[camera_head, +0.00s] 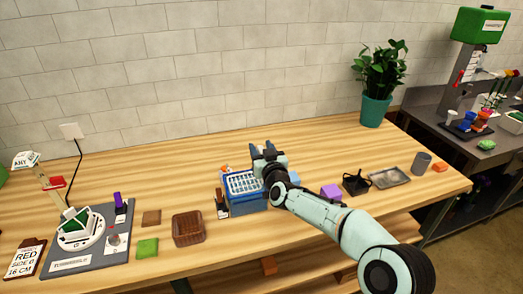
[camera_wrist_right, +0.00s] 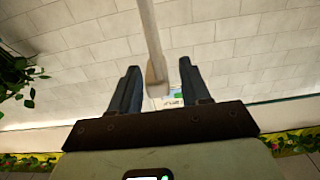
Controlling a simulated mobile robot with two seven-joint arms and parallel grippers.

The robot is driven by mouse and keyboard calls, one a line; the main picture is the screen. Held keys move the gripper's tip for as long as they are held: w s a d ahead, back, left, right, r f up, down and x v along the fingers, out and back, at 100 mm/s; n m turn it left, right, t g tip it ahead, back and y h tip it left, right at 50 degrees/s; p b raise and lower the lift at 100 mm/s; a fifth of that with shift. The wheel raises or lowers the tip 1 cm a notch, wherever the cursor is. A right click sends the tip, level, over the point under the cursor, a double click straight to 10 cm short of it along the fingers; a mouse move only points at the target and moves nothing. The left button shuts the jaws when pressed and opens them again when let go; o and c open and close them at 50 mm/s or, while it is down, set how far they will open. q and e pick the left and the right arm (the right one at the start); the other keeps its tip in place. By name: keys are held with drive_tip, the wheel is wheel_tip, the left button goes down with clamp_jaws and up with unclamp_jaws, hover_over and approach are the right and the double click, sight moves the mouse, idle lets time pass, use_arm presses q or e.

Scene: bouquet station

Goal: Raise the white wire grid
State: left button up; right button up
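The white wire grid (camera_head: 241,185) shows at the top of a blue box (camera_head: 248,206) on the wooden table. Its right side is partly hidden behind my right gripper (camera_head: 263,149). That gripper is over the back right corner of the box, its dark fingers apart and pointing away toward the wall. In the right wrist view the two fingers (camera_wrist_right: 158,88) stand apart. A pale bar (camera_wrist_right: 152,45) comes down from the top between them, with gaps on both sides. I cannot tell what the bar belongs to. My left gripper is not in view.
A brown basket (camera_head: 188,229) and a turntable station (camera_head: 82,236) stand to the left. A purple block (camera_head: 331,192), a black stand (camera_head: 355,183) and a metal tray (camera_head: 389,178) lie to the right. A potted plant (camera_head: 378,84) stands at the back right.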

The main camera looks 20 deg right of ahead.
drive_tip(key=shift+f, duration=0.1)
drive_tip(key=shift+s, duration=0.15)
use_arm(q)
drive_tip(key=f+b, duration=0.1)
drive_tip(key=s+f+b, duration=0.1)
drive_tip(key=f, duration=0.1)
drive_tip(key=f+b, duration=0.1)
drive_tip(key=b, duration=0.1)
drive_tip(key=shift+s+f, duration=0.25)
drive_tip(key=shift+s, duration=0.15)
use_arm(e)
drive_tip(key=s, duration=1.3)
drive_tip(key=shift+d, duration=0.2)
